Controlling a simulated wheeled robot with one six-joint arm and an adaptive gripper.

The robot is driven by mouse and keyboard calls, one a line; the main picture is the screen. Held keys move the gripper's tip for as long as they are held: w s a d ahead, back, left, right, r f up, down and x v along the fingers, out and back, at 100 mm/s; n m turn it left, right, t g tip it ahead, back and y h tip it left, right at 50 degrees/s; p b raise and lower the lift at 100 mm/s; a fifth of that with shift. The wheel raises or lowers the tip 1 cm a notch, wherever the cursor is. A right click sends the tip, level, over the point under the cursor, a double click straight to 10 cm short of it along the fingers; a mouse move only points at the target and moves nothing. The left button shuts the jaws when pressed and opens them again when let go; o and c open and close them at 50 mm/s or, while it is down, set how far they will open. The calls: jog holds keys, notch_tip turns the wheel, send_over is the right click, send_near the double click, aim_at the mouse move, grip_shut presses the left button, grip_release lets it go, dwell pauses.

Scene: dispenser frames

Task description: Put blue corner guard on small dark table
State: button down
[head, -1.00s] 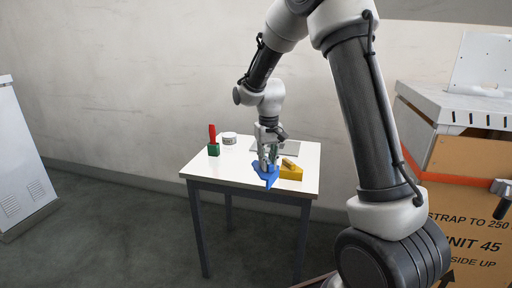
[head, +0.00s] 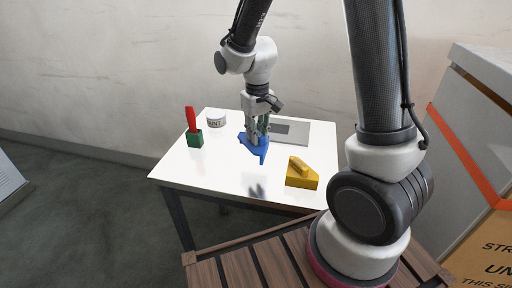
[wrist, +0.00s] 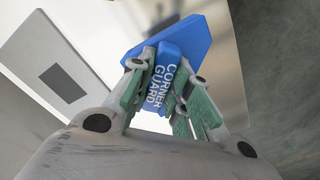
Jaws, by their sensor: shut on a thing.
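The blue corner guard (head: 254,150) is in my gripper (head: 257,133), over the white table (head: 210,172). A dark reflection on the glossy top below it suggests that it hangs above the surface. In the wrist view, the green-padded fingers of my gripper (wrist: 160,88) are shut on the guard's raised block, lettered "CORNER GUARD" (wrist: 167,75). The wider blue plate shows beyond the fingers.
On the white table are a yellow wedge-shaped block (head: 301,175), a green block with a red handle (head: 194,138), a white round tin (head: 216,118) and a flat grey panel (head: 290,131). A large carton (head: 470,150) with an orange strap stands at right.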

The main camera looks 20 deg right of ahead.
notch_tip(320, 180, down, 7)
jog(key=shift+r, duration=0.2)
jog(key=shift+f, duration=0.1)
jog(key=c, duration=1.3)
grip_release()
notch_tip(320, 180, up, 12)
jog(key=shift+r, duration=0.2)
jog(key=shift+s+d+r+m+t, duration=0.35)
jog(key=shift+s+d+r+t, duration=0.35)
jog(key=shift+s+d+r, duration=2.1)
jog(key=shift+s+d+r+m+t, duration=0.55)
jog(key=shift+s+d+r, duration=1.15)
jog(key=shift+s, duration=2.15)
jog(key=shift+s+d+r+m+t, duration=0.2)
jog(key=shift+s+d+r+t, duration=0.65)
jog(key=shift+s+d+r, duration=1.55)
